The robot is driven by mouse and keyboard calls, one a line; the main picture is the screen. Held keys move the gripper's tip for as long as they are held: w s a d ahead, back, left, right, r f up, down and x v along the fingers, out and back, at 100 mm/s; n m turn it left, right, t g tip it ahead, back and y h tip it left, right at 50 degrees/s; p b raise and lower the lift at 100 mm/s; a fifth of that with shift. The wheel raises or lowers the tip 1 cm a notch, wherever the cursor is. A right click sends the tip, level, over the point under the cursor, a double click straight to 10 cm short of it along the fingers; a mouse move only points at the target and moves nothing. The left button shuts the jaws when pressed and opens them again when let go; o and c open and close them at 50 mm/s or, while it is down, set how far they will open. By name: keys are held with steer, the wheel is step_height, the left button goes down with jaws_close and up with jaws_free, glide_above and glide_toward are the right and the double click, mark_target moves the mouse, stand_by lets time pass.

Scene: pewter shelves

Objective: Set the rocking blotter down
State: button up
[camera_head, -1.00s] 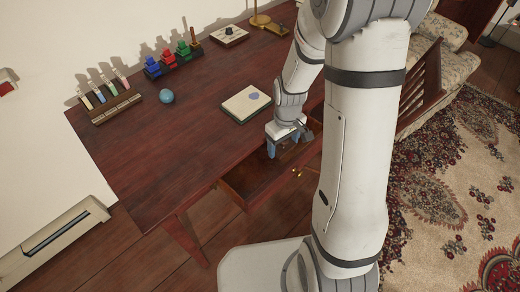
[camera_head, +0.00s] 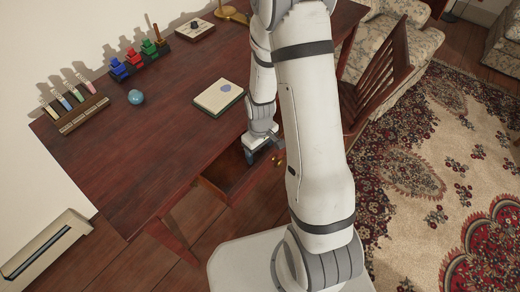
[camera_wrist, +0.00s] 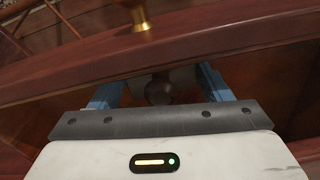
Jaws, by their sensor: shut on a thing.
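My gripper (camera_head: 250,156) points down into the open desk drawer (camera_head: 215,190). In the wrist view its two blue fingers (camera_wrist: 158,80) are spread around the rocking blotter, of which a dark round knob (camera_wrist: 158,93) and a pale grey part behind it show between them. The gripper is shut on it. The rest of the blotter is hidden by the gripper and the drawer front. I cannot tell whether it touches the drawer floor.
The drawer front has a brass knob (camera_head: 278,162). On the desk (camera_head: 130,160) are a pad with a blue patch (camera_head: 218,97), a blue ball (camera_head: 136,97), a vial rack (camera_head: 83,115) and coloured bottles (camera_head: 134,63). A chair (camera_head: 375,85) stands right.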

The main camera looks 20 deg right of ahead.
steer(key=o, duration=1)
steer(key=shift+c, duration=0.2)
step_height(320, 180, up, 13)
steer(key=p, duration=0.2)
steer(key=s+r+m+t, duration=0.2)
steer(key=s+r+m, duration=0.3)
steer(key=s+r, duration=0.8)
step_height(320, 180, up, 3)
steer(key=shift+s+f, duration=0.15)
steer(key=shift+s, duration=0.15)
steer(key=shift+a, duration=0.1)
